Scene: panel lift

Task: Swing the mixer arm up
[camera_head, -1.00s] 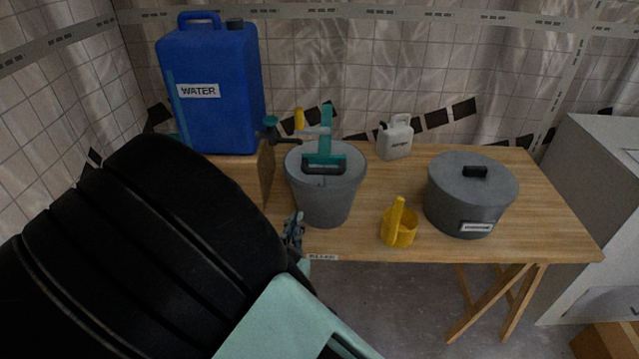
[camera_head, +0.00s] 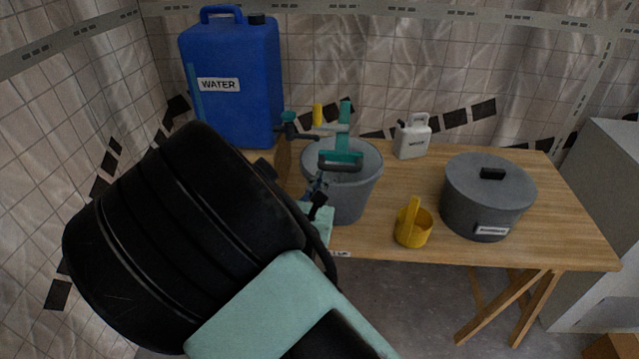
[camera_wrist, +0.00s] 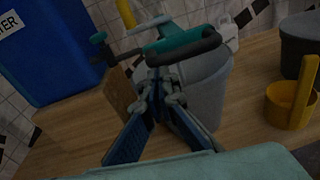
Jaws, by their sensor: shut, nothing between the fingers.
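The teal mixer arm (camera_head: 344,120) stands over the grey bucket (camera_head: 350,205) on the wooden table. A dark bar handle (camera_head: 340,166) crosses its lower end above the bucket's mouth. In the wrist view the mixer arm (camera_wrist: 172,42) and dark handle (camera_wrist: 190,50) lie just beyond my fingertips. My gripper (camera_head: 322,178) is at the near left side of the bucket, just below the handle. In the wrist view my gripper (camera_wrist: 158,76) has its fingertips together with nothing between them. I cannot tell whether the tips touch the handle.
A wooden board (camera_head: 283,160) with a teal-knobbed clamp (camera_head: 289,118) stands left of the bucket. A blue water canister (camera_head: 232,110) is behind it. A yellow cup (camera_head: 413,228), a lidded grey pot (camera_head: 487,200) and a white jug (camera_head: 412,138) stand to the right.

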